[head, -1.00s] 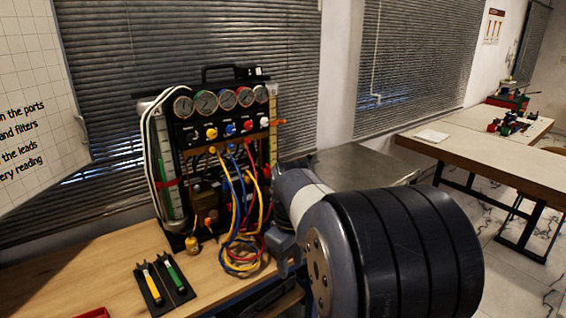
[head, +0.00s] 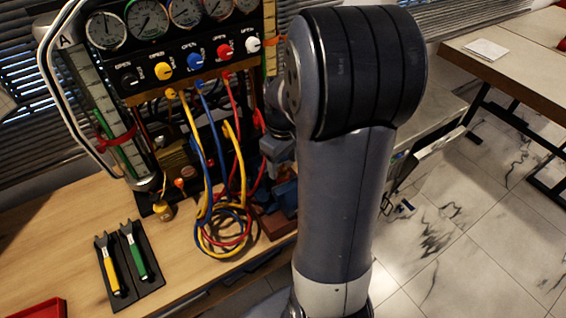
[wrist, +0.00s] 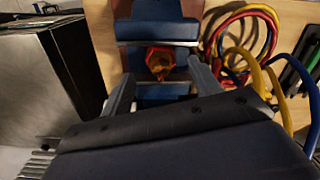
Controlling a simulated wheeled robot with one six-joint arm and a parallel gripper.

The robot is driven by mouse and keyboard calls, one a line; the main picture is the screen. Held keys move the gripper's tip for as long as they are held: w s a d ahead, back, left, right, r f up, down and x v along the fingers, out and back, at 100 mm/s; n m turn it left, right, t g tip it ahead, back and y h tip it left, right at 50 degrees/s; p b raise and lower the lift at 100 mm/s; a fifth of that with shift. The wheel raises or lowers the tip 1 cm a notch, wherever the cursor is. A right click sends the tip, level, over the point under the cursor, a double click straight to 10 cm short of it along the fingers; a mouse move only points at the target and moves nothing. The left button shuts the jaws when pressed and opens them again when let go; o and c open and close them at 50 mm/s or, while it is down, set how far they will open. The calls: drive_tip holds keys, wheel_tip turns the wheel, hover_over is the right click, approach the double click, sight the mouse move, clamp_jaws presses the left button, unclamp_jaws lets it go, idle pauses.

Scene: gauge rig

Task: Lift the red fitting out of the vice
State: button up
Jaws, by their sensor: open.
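The vice, with blue jaws (wrist: 158,30), is seen from above at the top middle of the wrist view. The red fitting (wrist: 160,58) sits between its jaws, with a brass-coloured centre. My gripper (wrist: 161,72) is open, with one grey finger to the left and one to the right of the fitting. I cannot tell how far above the fitting the fingertips are. In the head view the blue vice (head: 287,196) shows on its reddish base at the bench's right end, partly behind my arm. The fitting cannot be made out there.
Yellow, red and blue hoses (head: 225,228) lie coiled just left of the vice. The gauge panel (head: 190,50) stands behind. A black tray (head: 133,272) holds two tools. A metal box (wrist: 45,85) stands left of my gripper in the wrist view.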

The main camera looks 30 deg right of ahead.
drive_tip(key=shift+f, duration=0.95)
drive_tip(key=c, duration=1.2)
drive_tip(key=o, duration=0.6)
drive_tip(key=c, duration=0.5)
drive_tip(key=shift+w+r, duration=0.2)
drive_tip(key=shift+w, duration=0.15)
drive_tip(key=shift+c, duration=0.2)
